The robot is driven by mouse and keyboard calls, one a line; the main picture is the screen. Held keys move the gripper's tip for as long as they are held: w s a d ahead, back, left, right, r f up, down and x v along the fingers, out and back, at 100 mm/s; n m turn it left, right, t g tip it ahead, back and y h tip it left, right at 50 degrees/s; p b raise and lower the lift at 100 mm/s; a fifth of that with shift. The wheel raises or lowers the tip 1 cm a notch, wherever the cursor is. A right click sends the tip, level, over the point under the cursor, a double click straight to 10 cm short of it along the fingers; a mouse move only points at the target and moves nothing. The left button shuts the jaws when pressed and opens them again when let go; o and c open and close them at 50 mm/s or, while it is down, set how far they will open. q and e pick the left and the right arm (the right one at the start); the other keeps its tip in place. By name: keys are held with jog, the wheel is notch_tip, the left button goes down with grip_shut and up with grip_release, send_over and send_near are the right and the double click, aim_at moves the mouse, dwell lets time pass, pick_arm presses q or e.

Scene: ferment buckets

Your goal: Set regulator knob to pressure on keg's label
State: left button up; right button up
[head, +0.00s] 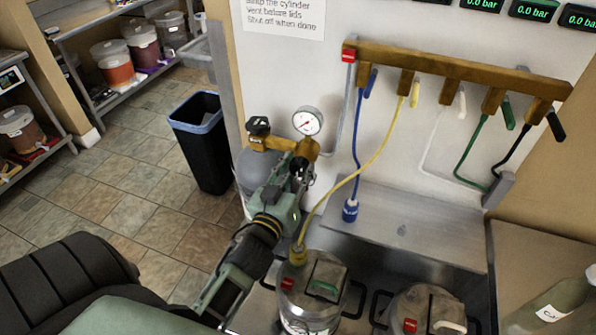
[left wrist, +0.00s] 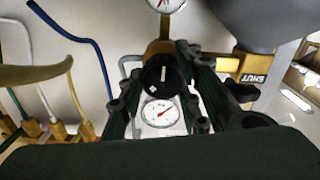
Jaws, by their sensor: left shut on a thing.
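A round white gauge (head: 307,121) sits on top. My left gripper (head: 301,166) reaches up to the regulator's right end. In the left wrist view, its fingers are closed around the black regulator knob (left wrist: 163,76), which has a white mark. A second white gauge (left wrist: 158,113) with a red needle lies just below the knob; its figures are too small to read. A metal keg (head: 313,298) stands below, its label mostly cut off at the bottom edge. My right gripper is not in view.
A yellow hose (head: 362,172) runs from the brass manifold (head: 455,67) to the keg's top. A blue hose end (head: 350,210) hangs over the metal counter (head: 420,225). A second keg (head: 428,310) stands at right. A black bin (head: 203,140) stands on the floor.

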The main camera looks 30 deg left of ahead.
pick_arm(q)
jog(key=shift+d, duration=0.1)
jog(key=shift+c, duration=0.9)
